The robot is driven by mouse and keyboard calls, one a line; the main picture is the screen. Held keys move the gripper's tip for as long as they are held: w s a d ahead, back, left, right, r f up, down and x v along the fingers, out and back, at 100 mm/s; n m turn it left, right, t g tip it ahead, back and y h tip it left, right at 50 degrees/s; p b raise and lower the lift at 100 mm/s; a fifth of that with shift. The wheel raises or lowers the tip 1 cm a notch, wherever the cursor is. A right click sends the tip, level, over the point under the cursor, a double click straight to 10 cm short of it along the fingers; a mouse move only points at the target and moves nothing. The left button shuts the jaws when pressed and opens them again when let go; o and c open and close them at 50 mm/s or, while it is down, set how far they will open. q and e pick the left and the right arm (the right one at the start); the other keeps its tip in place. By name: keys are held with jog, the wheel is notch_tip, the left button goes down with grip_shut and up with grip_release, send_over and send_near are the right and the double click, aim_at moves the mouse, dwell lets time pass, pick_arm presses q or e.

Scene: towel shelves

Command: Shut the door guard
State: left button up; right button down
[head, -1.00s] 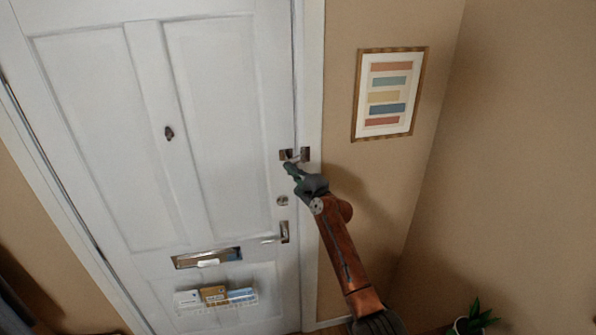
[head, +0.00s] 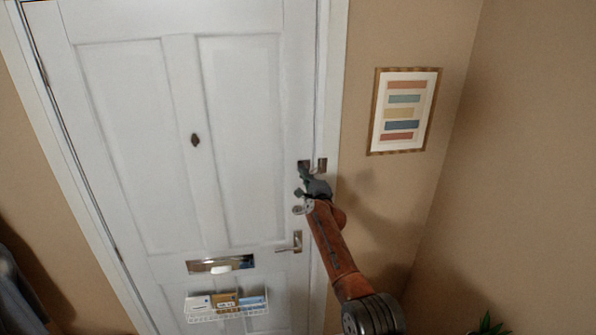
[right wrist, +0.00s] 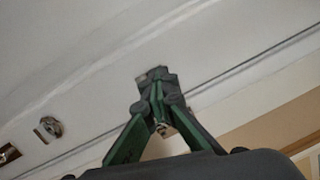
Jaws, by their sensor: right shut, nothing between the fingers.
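The door guard (head: 322,165) is a small metal fitting at the right edge of the white door (head: 140,130), with one plate on the door and one on the frame. My right gripper (head: 303,180) is shut and empty, just below the door-side plate in the head view. In the right wrist view, the shut fingertips (right wrist: 158,84) overlap a small metal plate (right wrist: 150,73) and hide most of the guard. I cannot tell whether they touch it, or how the guard's arm lies. The door looks closed in its frame. My left gripper is not in view.
Below the guard are a round lock (right wrist: 50,126) and a lever handle (head: 296,243). A mail slot (head: 220,264) and a wire basket with mail (head: 227,306) are lower on the door. A framed picture (head: 404,111) hangs on the right wall. A plant (head: 488,325) stands bottom right.

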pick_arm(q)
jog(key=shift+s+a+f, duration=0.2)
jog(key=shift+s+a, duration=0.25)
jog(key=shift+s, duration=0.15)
pick_arm(e)
jog(key=shift+w+a+f, duration=0.1)
jog(key=shift+a+f, duration=0.45)
